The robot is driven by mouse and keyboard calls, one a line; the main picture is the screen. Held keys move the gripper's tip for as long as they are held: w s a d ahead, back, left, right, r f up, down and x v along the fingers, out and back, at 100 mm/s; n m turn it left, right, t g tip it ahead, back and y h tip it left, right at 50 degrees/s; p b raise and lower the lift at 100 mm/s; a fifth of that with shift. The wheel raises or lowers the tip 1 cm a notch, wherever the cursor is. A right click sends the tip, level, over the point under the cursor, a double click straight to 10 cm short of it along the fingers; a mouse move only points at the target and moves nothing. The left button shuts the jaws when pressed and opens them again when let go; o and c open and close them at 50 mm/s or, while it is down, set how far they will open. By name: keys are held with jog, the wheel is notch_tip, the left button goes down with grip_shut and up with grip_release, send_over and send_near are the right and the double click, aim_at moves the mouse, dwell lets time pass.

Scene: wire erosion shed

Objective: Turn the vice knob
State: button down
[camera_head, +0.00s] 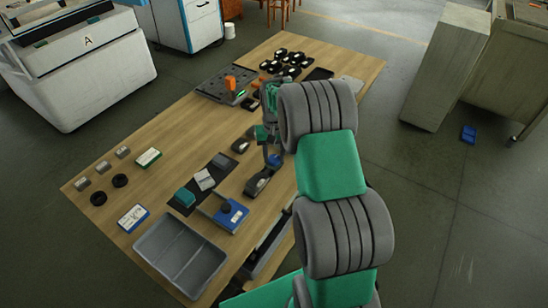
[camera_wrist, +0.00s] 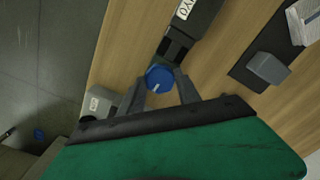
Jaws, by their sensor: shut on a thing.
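The vice knob (camera_wrist: 158,78) is a blue disc with a pale line on its face, seen in the wrist view at the end of a dark grey vice (camera_wrist: 195,25). My gripper (camera_wrist: 160,84) has its two grey fingers on either side of the knob and is shut on it. In the head view the vice (camera_head: 258,182) lies on the wooden table beside my arm, and the blue knob (camera_head: 274,161) shows near my gripper (camera_head: 270,152). My arm hides part of the table there.
A grey two-part tray (camera_head: 150,243) stands at the table's near end. A blue box (camera_head: 230,215), a dark mat (camera_head: 184,207) and small blocks lie left of the vice. A dark plate with an orange part (camera_head: 230,83) and black spools (camera_head: 287,58) are at the far end.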

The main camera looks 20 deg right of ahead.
aim_at(274, 158)
jog(key=n+b, duration=0.1)
jog(key=n, duration=0.3)
jog(key=shift+n, duration=0.3)
jog(key=n, duration=0.4)
jog(key=shift+n+b, duration=0.3)
jog(key=shift+b, duration=0.1)
jog(key=n, duration=0.4)
jog(key=shift+n+b, duration=0.3)
jog(key=n, duration=0.4)
jog(key=shift+n, duration=0.7)
jog(key=c, duration=0.9)
grip_release()
jog(key=shift+o, duration=0.2)
notch_tip(274, 158, up, 8)
jog(key=shift+f+b, duration=0.1)
jog(key=shift+b, duration=0.4)
